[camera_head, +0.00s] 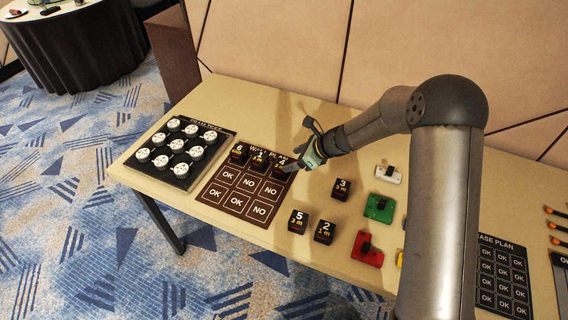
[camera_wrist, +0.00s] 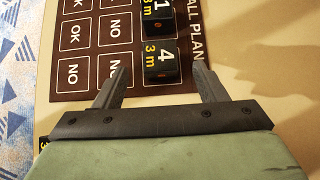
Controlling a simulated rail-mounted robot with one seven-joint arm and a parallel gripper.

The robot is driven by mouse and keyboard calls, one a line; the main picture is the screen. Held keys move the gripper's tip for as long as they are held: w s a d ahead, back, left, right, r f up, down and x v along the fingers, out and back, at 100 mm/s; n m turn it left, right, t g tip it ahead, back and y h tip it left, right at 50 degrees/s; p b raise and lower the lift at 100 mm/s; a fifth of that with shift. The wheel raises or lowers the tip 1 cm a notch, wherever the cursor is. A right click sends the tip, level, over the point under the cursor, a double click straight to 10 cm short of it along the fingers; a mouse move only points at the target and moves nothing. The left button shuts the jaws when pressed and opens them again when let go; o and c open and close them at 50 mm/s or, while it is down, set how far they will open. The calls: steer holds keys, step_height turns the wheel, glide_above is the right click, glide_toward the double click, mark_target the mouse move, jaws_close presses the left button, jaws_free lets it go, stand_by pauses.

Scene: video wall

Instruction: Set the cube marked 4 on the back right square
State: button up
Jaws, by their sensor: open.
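The black cube marked 4 (camera_head: 280,167) sits on the back right square of the brown wall plan board (camera_head: 207,192), at the right end of the back row. In the wrist view the cube marked 4 (camera_wrist: 161,62) lies flat on its square, touching or almost touching the cube marked 1 (camera_wrist: 158,18). My gripper (camera_head: 292,168) is at the board's right edge, beside the cube. In the wrist view my gripper (camera_wrist: 158,76) is open, with one finger on each side of the cube's near end and gaps between. The cube is not gripped.
The cube marked 6 (camera_head: 239,153) fills the back left square. Cubes marked 3 (camera_head: 341,189), 5 (camera_head: 298,221) and 2 (camera_head: 324,232) stand right of the board. Farther right are colored blocks, such as a green one (camera_head: 379,208). A dark tray (camera_head: 156,171) with white discs lies left.

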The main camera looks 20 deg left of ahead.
steer(key=s+d+r+n+h, duration=0.4)
steer(key=s+d+r+n, duration=0.7)
steer(key=s+d+r, duration=0.35)
steer(key=s+d+r+n+h, duration=0.1)
steer(key=s+d+n+h, duration=0.4)
steer(key=s+d, duration=0.9)
steer(key=s+n, duration=0.3)
steer(key=shift+d+r+n+g, duration=0.2)
steer(key=shift+r+n+g, duration=0.2)
